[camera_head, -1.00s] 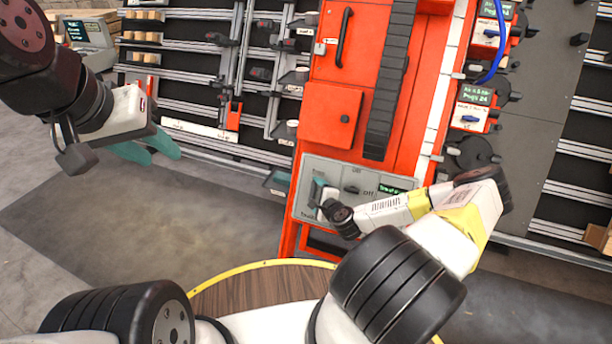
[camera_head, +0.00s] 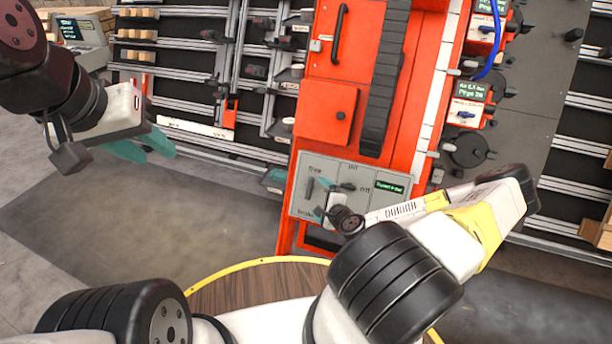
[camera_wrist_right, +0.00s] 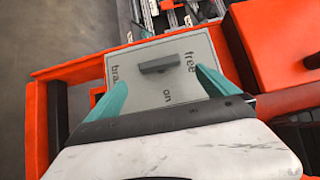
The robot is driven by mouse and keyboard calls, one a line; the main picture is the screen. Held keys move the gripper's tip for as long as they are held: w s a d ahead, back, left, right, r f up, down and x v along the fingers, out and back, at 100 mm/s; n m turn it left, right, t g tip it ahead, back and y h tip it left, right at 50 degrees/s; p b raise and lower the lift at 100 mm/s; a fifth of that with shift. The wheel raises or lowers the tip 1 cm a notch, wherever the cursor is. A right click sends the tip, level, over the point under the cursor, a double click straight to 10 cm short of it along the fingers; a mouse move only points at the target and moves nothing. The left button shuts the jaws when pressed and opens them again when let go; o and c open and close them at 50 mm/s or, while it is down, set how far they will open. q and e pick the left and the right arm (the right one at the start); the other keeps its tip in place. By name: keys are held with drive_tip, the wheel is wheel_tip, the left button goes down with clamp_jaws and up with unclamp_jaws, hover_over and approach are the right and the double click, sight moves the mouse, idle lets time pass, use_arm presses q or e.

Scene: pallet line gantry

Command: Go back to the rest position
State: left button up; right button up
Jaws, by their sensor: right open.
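My right gripper (camera_head: 323,197) is open in front of the grey control panel (camera_head: 372,212) on the orange machine. Its teal fingers stand apart in the right wrist view (camera_wrist_right: 160,78). A dark switch handle (camera_head: 310,187) shows on the panel, between the labels "free" and "brake". In the right wrist view the handle (camera_wrist_right: 170,63) lies between and beyond the fingertips, with nothing gripped. Another dark switch (camera_head: 345,187) sits by the "off" label. My left gripper (camera_head: 157,155) hangs in free air at the left, its teal fingers apart and empty.
The orange machine (camera_head: 330,75) stands ahead, with a green-lettered display (camera_head: 390,187) on its panel. Racks with rails (camera_head: 190,85) stand behind at the left. A round wooden top with yellow rim (camera_head: 250,290) is below. The grey floor at left is clear.

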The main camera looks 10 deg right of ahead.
drive_tip(key=shift+s+r, duration=0.1)
drive_tip(key=shift+s, duration=0.1)
idle(0.3)
drive_tip(key=s+a+r+n+g+h, duration=0.1)
drive_tip(key=s+r+n+g, duration=0.25)
drive_tip(key=r+n, duration=0.7)
drive_tip(key=s+r+n+g, duration=0.35)
drive_tip(key=r+n, duration=0.35)
drive_tip(key=r, duration=0.7)
drive_tip(key=s+a+r+n, duration=0.1)
drive_tip(key=s+a+r, duration=0.2)
drive_tip(key=s+r, duration=0.6)
drive_tip(key=s+a+r+n+y, duration=0.1)
drive_tip(key=s+a+r+n, duration=0.1)
drive_tip(key=s+r, duration=0.6)
drive_tip(key=shift+s+a+r, duration=0.4)
drive_tip(key=shift+a+r, duration=0.1)
drive_tip(key=shift+r, duration=0.1)
